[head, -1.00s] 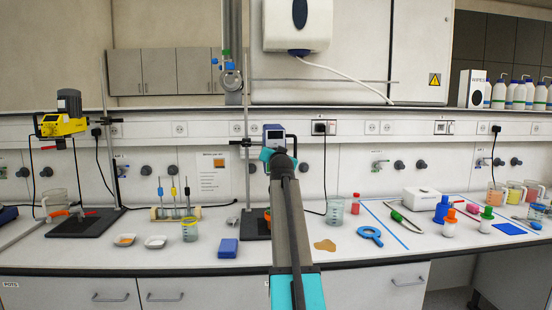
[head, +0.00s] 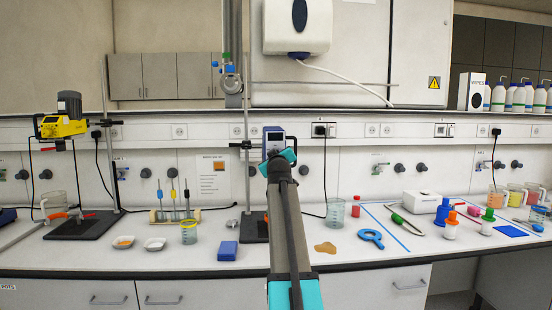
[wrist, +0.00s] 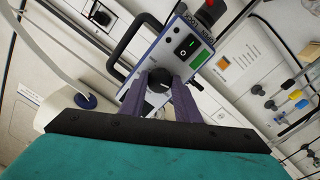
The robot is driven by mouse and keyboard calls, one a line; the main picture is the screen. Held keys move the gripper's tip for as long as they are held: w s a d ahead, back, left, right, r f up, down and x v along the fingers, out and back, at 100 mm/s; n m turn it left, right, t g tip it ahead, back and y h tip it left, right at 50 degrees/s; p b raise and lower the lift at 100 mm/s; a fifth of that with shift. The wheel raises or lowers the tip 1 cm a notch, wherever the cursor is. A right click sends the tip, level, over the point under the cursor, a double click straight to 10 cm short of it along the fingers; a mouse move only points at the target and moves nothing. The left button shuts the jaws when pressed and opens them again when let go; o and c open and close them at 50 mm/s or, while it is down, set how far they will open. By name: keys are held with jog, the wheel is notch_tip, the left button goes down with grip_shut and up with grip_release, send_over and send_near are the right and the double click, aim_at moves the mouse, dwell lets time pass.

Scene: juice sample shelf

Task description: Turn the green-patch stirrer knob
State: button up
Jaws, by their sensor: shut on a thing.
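The stirrer (head: 273,133) is a box on a stand near the middle of the bench, mostly behind my arm in the head view. In the wrist view its front panel (wrist: 167,58) is tilted and carries a green patch (wrist: 199,59). Its round black knob (wrist: 158,79) is beside the patch. My gripper (wrist: 160,86) has its two purple fingers on either side of the knob and is shut on it. In the head view the fingers are hidden, and only the teal wrist shows in front of the stirrer.
A yellow stirrer (head: 63,125) stands on the left. Beakers, a blue box (head: 228,250) and several bottles stand on the bench. A dispenser (head: 297,25) hangs above.

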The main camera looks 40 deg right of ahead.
jog(key=shift+n, duration=1.3)
jog(key=o, duration=1)
jog(key=shift+o, duration=0.2)
jog(key=shift+s, duration=0.15)
jog(key=b+v, duration=0.1)
jog(key=v, duration=1.2)
jog(key=shift+s+a, duration=0.15)
jog(key=shift+a, duration=0.1)
jog(key=shift+f, duration=0.15)
